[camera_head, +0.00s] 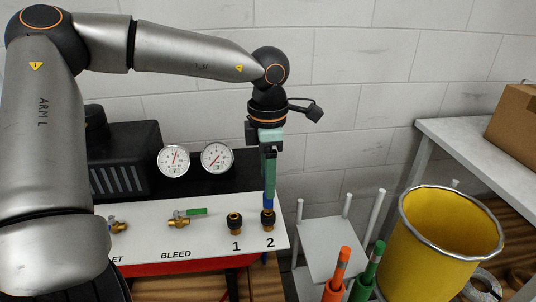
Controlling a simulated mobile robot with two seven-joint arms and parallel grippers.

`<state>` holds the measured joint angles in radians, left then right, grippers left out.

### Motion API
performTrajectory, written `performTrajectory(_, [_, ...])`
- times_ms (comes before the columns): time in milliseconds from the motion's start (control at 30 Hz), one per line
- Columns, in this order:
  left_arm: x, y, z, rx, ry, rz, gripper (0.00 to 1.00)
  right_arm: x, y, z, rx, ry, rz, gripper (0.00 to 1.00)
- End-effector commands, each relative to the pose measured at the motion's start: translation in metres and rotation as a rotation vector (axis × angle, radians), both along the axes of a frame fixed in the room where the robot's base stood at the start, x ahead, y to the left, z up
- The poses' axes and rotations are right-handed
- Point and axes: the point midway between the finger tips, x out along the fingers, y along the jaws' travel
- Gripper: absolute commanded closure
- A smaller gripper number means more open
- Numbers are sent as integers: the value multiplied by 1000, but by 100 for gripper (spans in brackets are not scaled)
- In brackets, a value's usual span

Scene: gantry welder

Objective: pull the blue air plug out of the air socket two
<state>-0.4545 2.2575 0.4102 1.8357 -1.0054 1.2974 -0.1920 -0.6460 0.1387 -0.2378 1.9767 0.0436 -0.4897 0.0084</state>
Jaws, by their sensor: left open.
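The blue air plug (268,208) stands upright in air socket two (268,221), a dark and brass fitting above the printed "2" on the white panel. My left gripper (269,190) points straight down from above, its greenish fingers directly over and around the upper part of the plug. It is open. The fingers hide the plug's top, so I cannot tell whether they touch it. Air socket one (235,223) is empty, just to the left. My right gripper is not in view.
Two round gauges (195,160) and a black motor housing (120,160) stand behind the panel. Orange (337,272) and green (369,268) handles and a yellow bucket (443,242) are at right. A box (513,120) sits on a grey table.

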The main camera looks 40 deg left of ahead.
Motion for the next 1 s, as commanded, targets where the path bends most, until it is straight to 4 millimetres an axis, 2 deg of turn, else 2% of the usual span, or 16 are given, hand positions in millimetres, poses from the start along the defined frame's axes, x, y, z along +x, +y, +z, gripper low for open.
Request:
performTrajectory(100, [-1,0,-20,-2,3,1,36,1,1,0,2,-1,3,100])
performTrajectory(233, [0,0,-32,-1,2,1,36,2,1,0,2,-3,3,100])
performTrajectory(633, [0,0,-39,-1,0,2,36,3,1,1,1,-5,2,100])
performTrajectory(1000, [0,0,-38,-2,-1,2,77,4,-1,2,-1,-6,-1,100])
